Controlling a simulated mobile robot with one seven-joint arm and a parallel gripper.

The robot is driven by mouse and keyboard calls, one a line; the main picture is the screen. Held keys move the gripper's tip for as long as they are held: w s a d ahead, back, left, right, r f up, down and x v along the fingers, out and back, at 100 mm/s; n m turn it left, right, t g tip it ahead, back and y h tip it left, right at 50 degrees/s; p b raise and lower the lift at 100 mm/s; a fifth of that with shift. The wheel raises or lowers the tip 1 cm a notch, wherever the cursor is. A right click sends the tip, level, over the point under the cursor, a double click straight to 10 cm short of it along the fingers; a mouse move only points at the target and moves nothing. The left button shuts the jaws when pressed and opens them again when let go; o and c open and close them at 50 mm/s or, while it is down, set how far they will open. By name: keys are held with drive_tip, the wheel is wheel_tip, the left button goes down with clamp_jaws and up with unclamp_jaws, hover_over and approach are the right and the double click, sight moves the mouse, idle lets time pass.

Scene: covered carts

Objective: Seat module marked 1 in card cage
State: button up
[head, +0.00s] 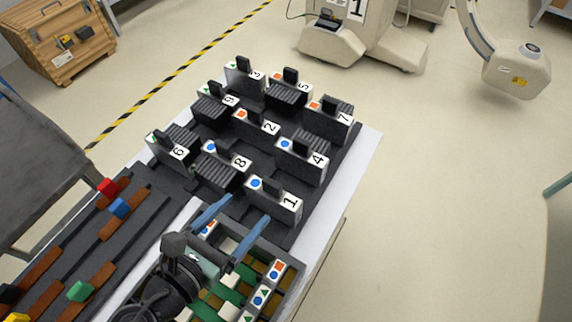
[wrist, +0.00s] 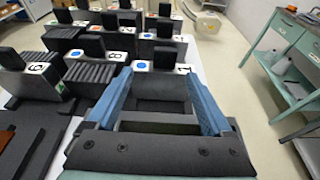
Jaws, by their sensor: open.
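The module marked 1 (head: 284,207) stands in the front right corner of a dark foam rack, with a white label, a blue dot and a black handle. In the wrist view this module (wrist: 183,69) lies just beyond the fingertips. My gripper (head: 248,208) is open and empty, its two blue fingers pointing at the module's near side. The fingers (wrist: 157,76) are spread about as wide as the module; I cannot tell whether they touch it. The card cage (head: 265,284) is at the bottom of the head view, with green boards and symbol labels, partly hidden by my arm.
Module 8 (head: 239,162) and module 4 (head: 317,159) stand close to module 1, with several others behind. A dark tray with coloured blocks (head: 118,208) lies to the left. Floor is clear on the right. A teal shelf unit (wrist: 290,72) shows in the wrist view.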

sight(268, 189)
drive_tip(key=x, duration=0.7)
drive_tip(key=shift+s+d+f+b, duration=0.1)
drive_tip(key=shift+d+b, duration=0.1)
drive_tip(key=shift+b, duration=0.1)
drive_tip(key=x, duration=0.5)
drive_tip(key=shift+d, duration=0.3)
drive_tip(key=shift+c, duration=0.3)
clamp_jaws()
idle(0.4)
